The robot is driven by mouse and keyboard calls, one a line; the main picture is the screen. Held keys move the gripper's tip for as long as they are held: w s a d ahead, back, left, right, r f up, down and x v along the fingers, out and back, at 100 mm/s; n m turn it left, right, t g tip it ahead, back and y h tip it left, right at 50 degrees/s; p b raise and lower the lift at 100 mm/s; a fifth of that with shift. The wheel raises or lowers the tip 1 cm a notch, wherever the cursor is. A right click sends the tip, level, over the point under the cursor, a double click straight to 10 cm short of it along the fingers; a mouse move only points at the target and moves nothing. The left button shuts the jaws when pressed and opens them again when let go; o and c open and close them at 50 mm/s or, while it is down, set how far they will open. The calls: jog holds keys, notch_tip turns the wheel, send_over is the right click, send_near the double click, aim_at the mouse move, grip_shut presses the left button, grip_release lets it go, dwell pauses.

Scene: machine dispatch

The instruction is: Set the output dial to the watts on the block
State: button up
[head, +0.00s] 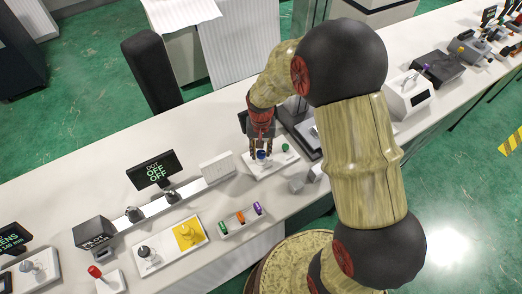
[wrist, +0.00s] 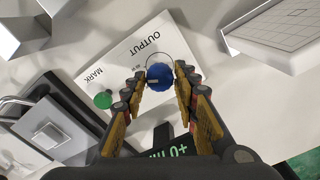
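The output dial (wrist: 159,77) is a blue ribbed knob with a dark pointer bar, on a white panel (wrist: 118,62) lettered OUTPUT and MARK. In the head view the dial (head: 262,155) is partly covered by my gripper (head: 262,147). In the wrist view my gripper (wrist: 160,70) has its fingertips on either side of the dial, with small gaps visible. A green button (wrist: 103,100) is on the panel beside the dial. A dark block (head: 92,232) with pale lettering stands at the left of the bench; I cannot read a watt figure on it.
A white ribbed box (head: 217,166) stands left of the panel. A rack (head: 240,218) of coloured rings and a yellow-marked panel (head: 187,234) lie in front. Dark equipment (wrist: 60,125) stands close to the panel.

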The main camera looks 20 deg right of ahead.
aim_at(261, 153)
jog(key=o, duration=0.3)
jog(key=shift+o, duration=0.2)
notch_tip(261, 153, up, 12)
dwell(0.5)
dwell(0.5)
jog(key=s+r+n+t, duration=0.4)
jog(key=s+r+t, duration=0.1)
jog(key=s+r, duration=1.3)
jog(key=s, duration=0.3)
jog(key=shift+r+t, duration=0.25)
jog(key=shift+t, duration=0.05)
jog(key=shift+d, duration=0.1)
